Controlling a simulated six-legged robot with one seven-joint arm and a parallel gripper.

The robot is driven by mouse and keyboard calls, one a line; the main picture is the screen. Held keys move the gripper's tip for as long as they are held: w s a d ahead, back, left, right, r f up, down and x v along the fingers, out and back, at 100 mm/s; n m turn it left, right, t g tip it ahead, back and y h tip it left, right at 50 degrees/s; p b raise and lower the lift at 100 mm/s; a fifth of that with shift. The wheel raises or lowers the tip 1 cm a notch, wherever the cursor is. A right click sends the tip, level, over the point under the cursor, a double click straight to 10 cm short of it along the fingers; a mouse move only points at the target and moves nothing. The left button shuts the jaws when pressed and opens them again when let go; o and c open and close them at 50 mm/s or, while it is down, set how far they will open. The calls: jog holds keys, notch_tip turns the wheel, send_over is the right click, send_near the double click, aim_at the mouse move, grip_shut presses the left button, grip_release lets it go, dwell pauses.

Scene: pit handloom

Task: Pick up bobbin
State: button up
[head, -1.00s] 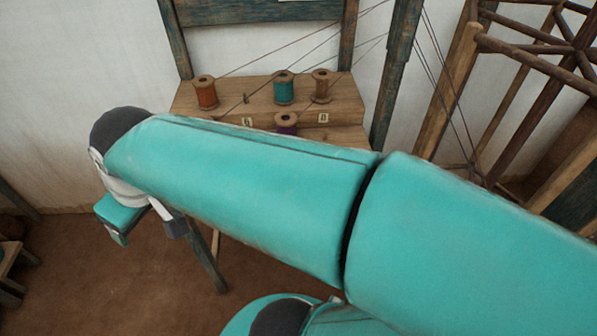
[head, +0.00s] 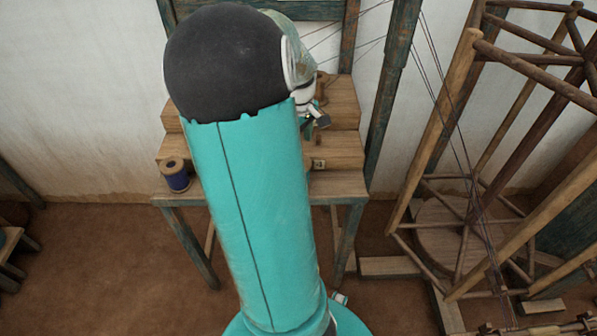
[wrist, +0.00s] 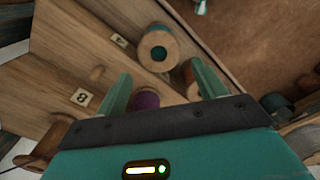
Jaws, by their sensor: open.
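Several bobbins stand on a stepped wooden rack. In the wrist view, a bobbin with teal thread (wrist: 158,46) shows end-on just beyond my open fingers. A purple bobbin (wrist: 146,99) is lower, between the fingers and partly hidden. A bobbin with a reddish-brown end (wrist: 191,76) is partly behind the right finger. My gripper (wrist: 160,72) is open, with nothing held between its fingers. In the head view, my gripper (head: 313,122) is over the right part of the rack. A blue bobbin (head: 176,175) stands at the front left; a brown bobbin (head: 322,84) is partly hidden.
The stepped rack (head: 345,150) stands on a dark-legged stand, much of it hidden by my arm. Threads run up to a dark post (head: 393,90). A wooden reel frame (head: 450,120) stands at right.

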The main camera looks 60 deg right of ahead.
notch_tip(320, 180, down, 12)
jog(key=shift+s+d+r, duration=0.1)
dwell(0.4)
jog(key=c, duration=0.7)
